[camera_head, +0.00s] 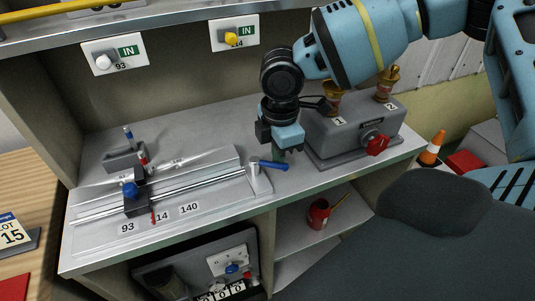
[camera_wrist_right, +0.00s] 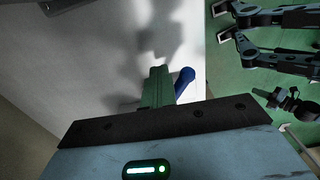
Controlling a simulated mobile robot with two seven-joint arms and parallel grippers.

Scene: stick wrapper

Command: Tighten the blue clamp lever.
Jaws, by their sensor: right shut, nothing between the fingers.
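The blue clamp lever (camera_head: 272,165) sticks out to the right from a pale post at the right end of the metal rail on the bench. It also shows in the right wrist view (camera_wrist_right: 184,82), just right of my fingers. My right gripper (camera_head: 279,155) points down at the lever, close beside it. Its fingers (camera_wrist_right: 158,88) are together and empty; I cannot tell whether they touch the lever. My left gripper is not in view.
A grey box (camera_head: 350,130) with brass fittings and a red knob (camera_head: 376,144) stands right of my gripper. Number labels (camera_head: 159,216) lie along the bench front. A red mug (camera_head: 319,213) is on the shelf below. The back wall carries two IN panels.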

